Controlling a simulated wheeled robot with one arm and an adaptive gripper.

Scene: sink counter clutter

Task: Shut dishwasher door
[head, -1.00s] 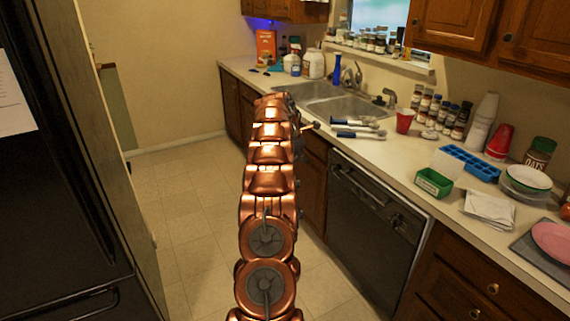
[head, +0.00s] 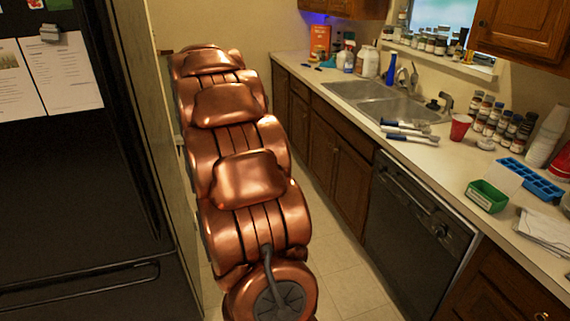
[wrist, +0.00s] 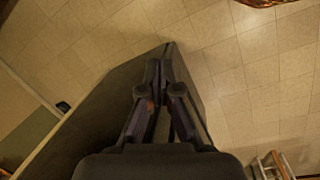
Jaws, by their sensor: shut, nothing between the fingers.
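The black dishwasher (head: 415,235) is under the counter on the right in the head view. Its door stands upright and looks about flush with the cabinets; a small gap cannot be ruled out. My gripper (wrist: 160,70) shows in the wrist view, with its fingers together and nothing between them. It points down over the tiled floor and a dark upright panel. In the head view my copper arm hides the gripper. The arm is left of the dishwasher, apart from it. The dishwasher cannot be made out in the wrist view.
A black fridge (head: 75,190) stands close on the left of my arm. The counter holds a sink (head: 385,100), a red cup (head: 460,127), a green box (head: 486,196) and a blue tray (head: 530,180). Floor (head: 350,290) is clear before the dishwasher.

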